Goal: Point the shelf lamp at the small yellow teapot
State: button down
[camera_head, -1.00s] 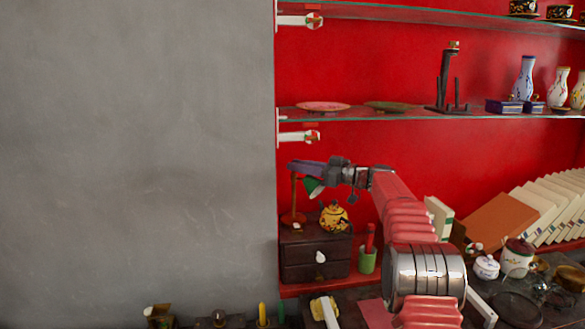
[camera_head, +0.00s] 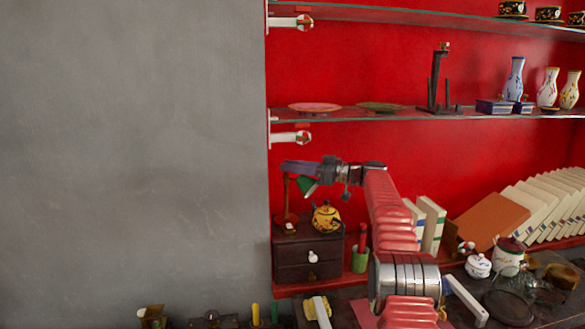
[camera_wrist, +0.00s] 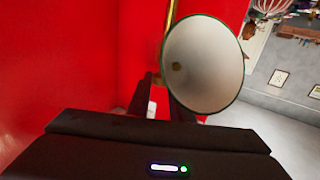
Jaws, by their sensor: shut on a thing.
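The shelf lamp stands at the left end of the dark drawer chest, with a brown stem (camera_head: 286,195) and a green shade (camera_head: 306,187). The small yellow teapot (camera_head: 326,217) sits on the same chest, right of the lamp and below the shade. My gripper (camera_head: 298,166) reaches in from the right at the lamp's top, above the shade, shut on the lamp; the exact grip spot is unclear. In the wrist view, the shade's pale inside (camera_wrist: 204,65) and brass stem show, with the dark fingers (camera_wrist: 164,95) partly hidden behind the shade. The teapot is not seen there.
The drawer chest (camera_head: 308,257) has a green cup (camera_head: 360,259) on its right. A glass shelf (camera_head: 345,116) with plates runs above my arm. Leaning books (camera_head: 540,215) and pots stand to the right. The grey wall on the left is bare.

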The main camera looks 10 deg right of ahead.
jog(key=shift+d+r, duration=0.1)
jog(key=shift+r, duration=0.05)
jog(key=c, duration=1.6)
grip_release()
jog(key=v, duration=1.3)
jog(key=shift+s+d, duration=0.15)
jog(key=shift+d, duration=0.15)
jog(key=shift+c, duration=0.4)
